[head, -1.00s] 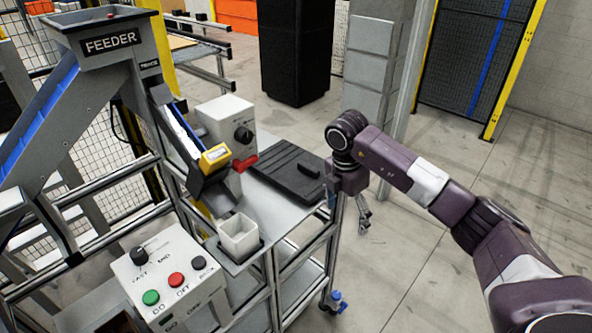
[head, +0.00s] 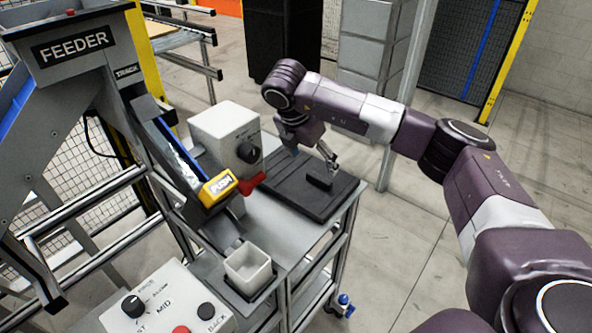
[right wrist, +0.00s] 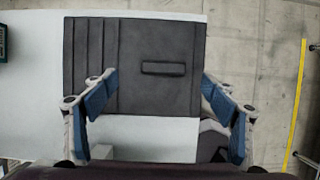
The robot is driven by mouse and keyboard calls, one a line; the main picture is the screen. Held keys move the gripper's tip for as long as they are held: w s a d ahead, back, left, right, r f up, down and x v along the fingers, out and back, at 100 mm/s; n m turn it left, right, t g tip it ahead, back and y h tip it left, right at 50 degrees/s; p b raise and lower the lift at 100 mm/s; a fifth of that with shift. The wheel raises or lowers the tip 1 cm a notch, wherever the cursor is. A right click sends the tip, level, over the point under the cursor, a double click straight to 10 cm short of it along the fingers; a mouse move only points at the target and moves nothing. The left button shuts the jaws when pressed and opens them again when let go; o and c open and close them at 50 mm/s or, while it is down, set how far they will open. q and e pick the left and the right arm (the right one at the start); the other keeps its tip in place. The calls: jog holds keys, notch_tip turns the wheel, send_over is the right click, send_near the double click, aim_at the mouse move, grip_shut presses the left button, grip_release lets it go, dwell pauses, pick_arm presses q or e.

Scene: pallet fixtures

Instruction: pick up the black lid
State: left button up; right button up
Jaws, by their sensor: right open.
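The black lid (head: 292,193) lies flat on the grey cart top, with a raised bar handle (head: 320,181) on it. It also shows from above in the right wrist view (right wrist: 135,85), its handle right of centre. My right gripper (head: 310,160) is above the lid's far part, apart from the handle. In the right wrist view its fingers (right wrist: 157,90) are spread wide and empty, one on each side of the lid's near part. My left gripper is in no view.
A white box with a knob (head: 226,145) and a red lever stands left of the lid. A white cup (head: 248,270) stands at the cart's near corner. The feeder chute with a yellow push flap (head: 218,187) hangs over the cart's left side. Open floor lies to the right.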

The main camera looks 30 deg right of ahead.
aim_at(318, 177)
jog(key=shift+d+f, duration=0.15)
jog(key=shift+f, duration=0.2)
jog(key=f+p, duration=0.2)
jog(key=d+f, duration=0.1)
jog(key=shift+s+p, duration=0.3)
jog(key=shift+p, duration=0.1)
jog(key=x, duration=0.2)
jog(key=shift+w+f+p, duration=0.2)
jog(key=shift+f+p, duration=0.15)
jog(key=shift+d+f, duration=0.1)
jog(key=shift+f, duration=0.25)
jog(key=c, duration=1.6)
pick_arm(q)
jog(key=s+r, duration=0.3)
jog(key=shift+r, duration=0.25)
pick_arm(e)
jog(key=shift+w+r, duration=0.1)
jog(key=shift+w, duration=0.05)
jog(key=shift+c, duration=0.7)
